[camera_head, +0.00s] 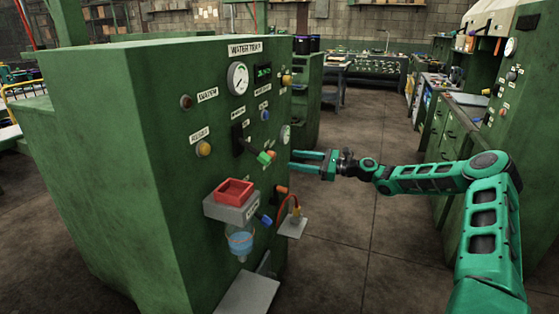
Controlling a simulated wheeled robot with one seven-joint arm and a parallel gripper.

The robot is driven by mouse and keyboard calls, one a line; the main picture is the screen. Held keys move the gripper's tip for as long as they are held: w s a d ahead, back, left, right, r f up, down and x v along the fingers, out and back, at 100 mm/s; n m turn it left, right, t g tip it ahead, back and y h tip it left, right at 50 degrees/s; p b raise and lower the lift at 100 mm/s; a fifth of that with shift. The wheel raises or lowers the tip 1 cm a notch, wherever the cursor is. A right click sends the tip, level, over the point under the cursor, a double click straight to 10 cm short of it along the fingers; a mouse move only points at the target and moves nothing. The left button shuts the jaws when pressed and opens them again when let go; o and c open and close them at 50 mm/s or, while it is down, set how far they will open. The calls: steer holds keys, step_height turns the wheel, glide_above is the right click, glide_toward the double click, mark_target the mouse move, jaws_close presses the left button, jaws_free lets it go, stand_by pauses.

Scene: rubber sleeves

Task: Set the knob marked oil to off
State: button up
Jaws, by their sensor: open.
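My gripper (293,160) is open and empty, its two fingers pointing left toward the control face of a green machine (100,150). It is just right of the panel, near a round dial (285,134). No label that I can read says oil, so I cannot tell which knob it is. The face carries a lever with a green and red end (264,157), a yellow knob (203,149), a small yellow knob (287,79), a dark red button (186,102) and a blue-tipped handle (264,219). Whether the fingers touch the panel is unclear.
A red tray (234,190) on a grey shelf and a clear vessel (240,240) stick out from the machine below the lever. An orange-handled part (295,213) sits on a small ledge. Another green machine (510,110) stands at right. Floor between is clear.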

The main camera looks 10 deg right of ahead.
mark_target(275, 157)
steer(key=x, duration=0.8)
